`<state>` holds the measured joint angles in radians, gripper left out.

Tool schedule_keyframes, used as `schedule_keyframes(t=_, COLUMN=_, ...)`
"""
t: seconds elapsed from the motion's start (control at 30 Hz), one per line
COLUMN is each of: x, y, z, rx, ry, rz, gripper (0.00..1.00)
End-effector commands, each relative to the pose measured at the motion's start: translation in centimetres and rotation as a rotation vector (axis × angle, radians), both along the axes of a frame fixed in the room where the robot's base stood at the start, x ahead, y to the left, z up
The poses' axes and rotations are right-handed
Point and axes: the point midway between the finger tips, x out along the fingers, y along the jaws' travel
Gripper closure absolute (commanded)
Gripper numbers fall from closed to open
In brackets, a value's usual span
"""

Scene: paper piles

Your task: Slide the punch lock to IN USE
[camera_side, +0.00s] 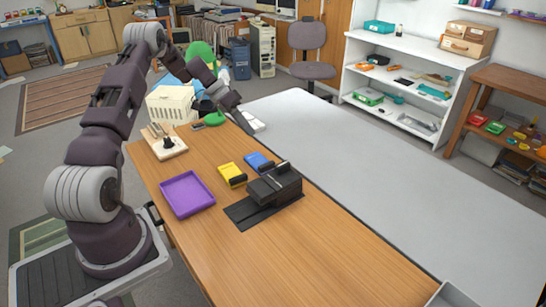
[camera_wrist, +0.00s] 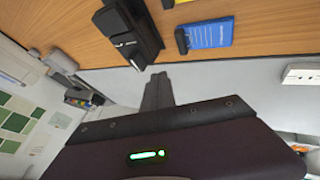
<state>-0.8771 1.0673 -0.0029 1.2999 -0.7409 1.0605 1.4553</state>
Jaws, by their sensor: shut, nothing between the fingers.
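The black hole punch (camera_side: 275,186) stands on the wooden table, with a dark flat base sticking out on its near left side. In the wrist view the punch (camera_wrist: 136,32) is at the top, left of centre, with small white marks on it. I cannot make out the lock slider, its lettering or its position. My gripper (camera_side: 250,131) is above the back part of the table, behind the punch and well apart from it. In the wrist view its dark fingers (camera_wrist: 157,90) are together and empty.
A wooden stand (camera_side: 164,143) is at the back left.

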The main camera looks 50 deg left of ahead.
Motion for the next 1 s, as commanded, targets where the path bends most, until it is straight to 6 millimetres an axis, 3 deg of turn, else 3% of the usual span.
schedule_keyframes(t=0.23, x=0.5, y=-0.8, z=-1.1, rx=-0.003, ry=0.003, rz=-0.001, gripper=1.00)
schedule_keyframes(t=0.63, x=3.7, y=-4.9, z=-8.0, rx=-0.002, ry=0.004, rz=-0.003, gripper=1.00)
schedule_keyframes(t=0.8, x=3.8, y=-7.5, z=-7.9, rx=-0.002, ry=0.003, rz=-0.001, gripper=1.00)
schedule_keyframes(t=1.0, x=3.8, y=-8.8, z=-8.0, rx=0.000, ry=0.003, rz=0.000, gripper=1.00)
